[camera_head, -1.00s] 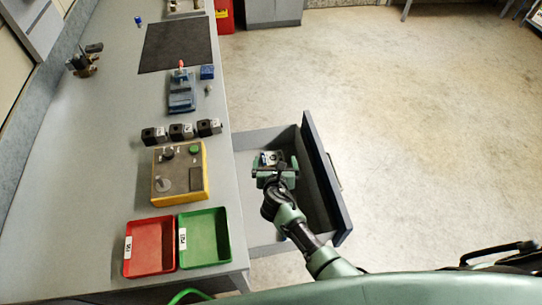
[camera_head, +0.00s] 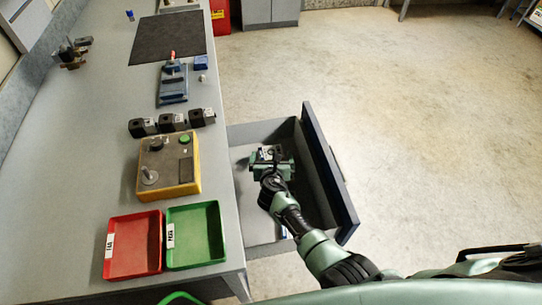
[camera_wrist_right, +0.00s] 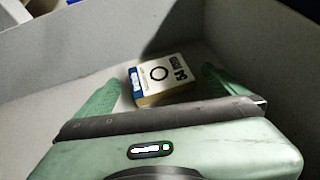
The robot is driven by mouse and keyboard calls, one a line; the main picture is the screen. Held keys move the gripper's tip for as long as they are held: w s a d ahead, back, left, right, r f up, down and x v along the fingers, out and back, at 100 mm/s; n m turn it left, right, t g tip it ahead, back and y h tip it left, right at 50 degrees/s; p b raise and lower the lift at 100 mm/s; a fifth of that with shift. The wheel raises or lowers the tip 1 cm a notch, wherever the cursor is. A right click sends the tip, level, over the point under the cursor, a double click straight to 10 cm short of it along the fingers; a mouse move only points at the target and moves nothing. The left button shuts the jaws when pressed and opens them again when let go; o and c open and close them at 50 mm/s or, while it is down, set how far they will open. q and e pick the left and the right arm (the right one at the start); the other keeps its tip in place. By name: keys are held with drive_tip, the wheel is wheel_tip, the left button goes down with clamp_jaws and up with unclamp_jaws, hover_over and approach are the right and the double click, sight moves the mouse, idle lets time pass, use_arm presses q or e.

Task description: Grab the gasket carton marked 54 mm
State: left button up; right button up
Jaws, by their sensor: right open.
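The gasket carton (camera_wrist_right: 163,78) is a small white box with a blue end, a black ring and a label that seems to read 54, upside down in the right wrist view. It lies on the floor of the open drawer (camera_head: 262,230). In the head view my right gripper (camera_head: 268,160) is inside the drawer and mostly hides the carton. My left gripper is not in view.
The drawer front (camera_head: 329,170) and side walls surround the gripper. On the bench are a red tray (camera_head: 133,245), a green tray (camera_head: 196,235), a yellow control box (camera_head: 168,167), several black blocks (camera_head: 172,122) and a blue vise (camera_head: 173,84). Floor to the right is clear.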

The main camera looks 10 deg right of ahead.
sight(271, 154)
drive_tip(key=b+x, duration=0.1)
drive_tip(key=x, duration=0.1)
drive_tip(key=shift+w+f, duration=0.2)
drive_tip(key=shift+w, duration=0.1)
drive_tip(key=c, duration=1.3)
drive_tip(key=shift+r, duration=0.1)
